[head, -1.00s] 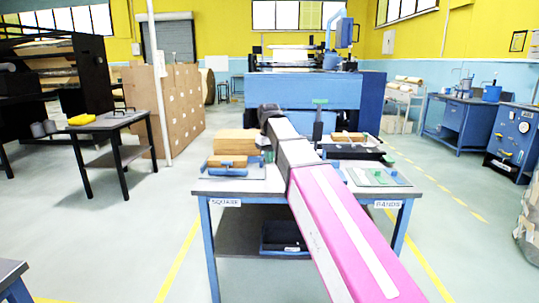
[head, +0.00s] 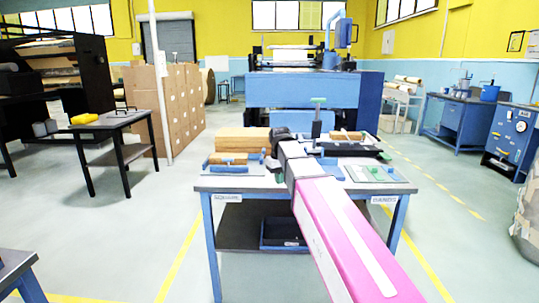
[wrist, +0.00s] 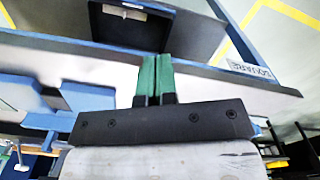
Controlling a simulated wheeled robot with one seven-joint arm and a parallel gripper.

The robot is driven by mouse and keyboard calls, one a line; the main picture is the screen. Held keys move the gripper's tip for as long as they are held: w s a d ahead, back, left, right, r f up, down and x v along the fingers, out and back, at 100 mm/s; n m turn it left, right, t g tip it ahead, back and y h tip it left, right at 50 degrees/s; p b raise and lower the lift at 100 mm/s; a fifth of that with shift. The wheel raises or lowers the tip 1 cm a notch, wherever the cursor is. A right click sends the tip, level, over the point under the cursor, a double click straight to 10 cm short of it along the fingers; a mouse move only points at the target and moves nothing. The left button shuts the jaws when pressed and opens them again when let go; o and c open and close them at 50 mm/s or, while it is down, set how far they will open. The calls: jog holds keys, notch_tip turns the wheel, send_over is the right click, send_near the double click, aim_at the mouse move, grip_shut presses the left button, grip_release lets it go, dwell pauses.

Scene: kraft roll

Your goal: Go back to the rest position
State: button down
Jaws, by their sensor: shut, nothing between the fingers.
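My gripper (wrist: 156,76) shows in the wrist view with its two green fingers pressed together and nothing between them. It is over the near edge of the blue-framed workbench (wrist: 215,78), by the "SQUARE" label (wrist: 249,70). In the head view my pink and grey arm reaches across the middle of this workbench (head: 240,185). The arm hides part of the bench top, and the fingers are hard to make out there.
A grey plate (head: 374,173) and a black tool with a green-topped post (head: 317,124) lie right. A dark bin (head: 283,233) sits on the lower shelf.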

jog(key=s+d+f+m, duration=0.1)
jog(key=s+d+f, duration=0.4)
jog(key=f, duration=0.4)
jog(key=s+d+f+m, duration=0.2)
jog(key=s+d+f, duration=0.3)
jog(key=f, duration=0.4)
jog(key=s+d+f+m, duration=0.1)
jog(key=s+d+f, duration=0.4)
jog(key=f, duration=0.5)
jog(key=shift+s+m, duration=0.3)
jog(key=shift+s, duration=0.8)
